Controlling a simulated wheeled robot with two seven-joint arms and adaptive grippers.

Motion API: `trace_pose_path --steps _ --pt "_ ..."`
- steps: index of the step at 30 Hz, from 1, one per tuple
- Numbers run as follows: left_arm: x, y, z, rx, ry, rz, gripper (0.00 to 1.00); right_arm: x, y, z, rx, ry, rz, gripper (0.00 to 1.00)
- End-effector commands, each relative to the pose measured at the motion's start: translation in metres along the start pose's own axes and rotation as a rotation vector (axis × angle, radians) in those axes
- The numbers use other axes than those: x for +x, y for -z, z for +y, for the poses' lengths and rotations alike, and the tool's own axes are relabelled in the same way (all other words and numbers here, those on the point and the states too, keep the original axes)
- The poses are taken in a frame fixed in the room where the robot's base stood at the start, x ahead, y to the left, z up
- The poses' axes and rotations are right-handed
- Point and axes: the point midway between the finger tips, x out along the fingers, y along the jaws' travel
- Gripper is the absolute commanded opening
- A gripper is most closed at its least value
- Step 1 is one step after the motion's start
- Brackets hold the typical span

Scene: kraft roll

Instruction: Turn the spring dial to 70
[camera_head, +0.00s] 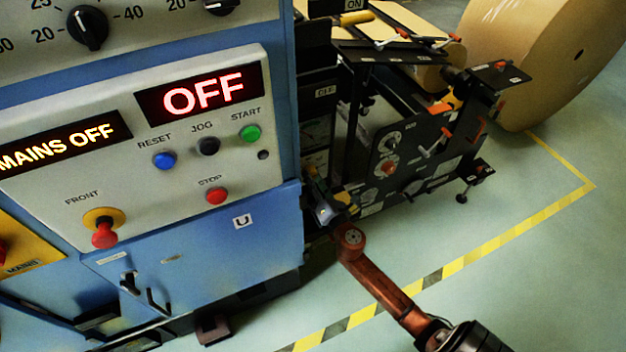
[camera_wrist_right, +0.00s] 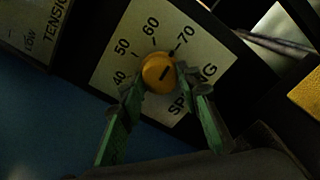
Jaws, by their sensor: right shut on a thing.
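The spring dial's round yellow knob (camera_wrist_right: 158,73) sits on a pale plate (camera_wrist_right: 112,72) in the right wrist view. The plate reads 40, 50, 60, 70 and part of "SPRING". A short dark line on the knob slants up to the right, roughly toward the 70 side; its exact reading is hard to tell. My right gripper (camera_wrist_right: 160,85) has its green fingers on either side of the knob, shut on it. In the head view the right gripper (camera_head: 321,200) is at the machine's dark side, and I cannot make out the dial there. My left gripper is not in view.
A blue cabinet (camera_head: 215,255) with a control panel (camera_head: 120,185) stands at the left, its displays reading "OFF" and "MAINS OFF". A black mechanism (camera_head: 415,150) and a large kraft roll (camera_head: 545,60) are behind. Open floor (camera_head: 530,270) with yellow-black tape lies at the right.

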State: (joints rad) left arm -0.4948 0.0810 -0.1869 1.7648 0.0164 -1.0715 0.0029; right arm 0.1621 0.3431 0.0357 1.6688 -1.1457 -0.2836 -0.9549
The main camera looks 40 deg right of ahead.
Motion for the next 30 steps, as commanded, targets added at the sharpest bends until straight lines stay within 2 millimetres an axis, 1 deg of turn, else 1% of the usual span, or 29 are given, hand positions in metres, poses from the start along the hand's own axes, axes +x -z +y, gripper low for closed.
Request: trace_pose_path --steps 9,21,22,29,30 --pt "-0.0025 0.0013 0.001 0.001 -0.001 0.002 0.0 -0.0003 0.0012 -0.0006 0.075 0.001 0.002 0.07" --pt "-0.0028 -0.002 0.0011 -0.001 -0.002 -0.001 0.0 -0.0004 0.0011 -0.0007 0.079 0.001 0.002 0.07" --pt "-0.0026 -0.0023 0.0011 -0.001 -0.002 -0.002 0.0 -0.0004 0.0012 -0.0007 0.079 0.001 0.002 0.33" --pt "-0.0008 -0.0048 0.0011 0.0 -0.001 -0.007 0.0 -0.0002 0.0007 -0.0003 0.078 0.0 0.001 0.49" --pt "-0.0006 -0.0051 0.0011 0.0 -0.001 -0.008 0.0 -0.0001 0.0007 -0.0002 0.078 0.0 0.001 0.49"
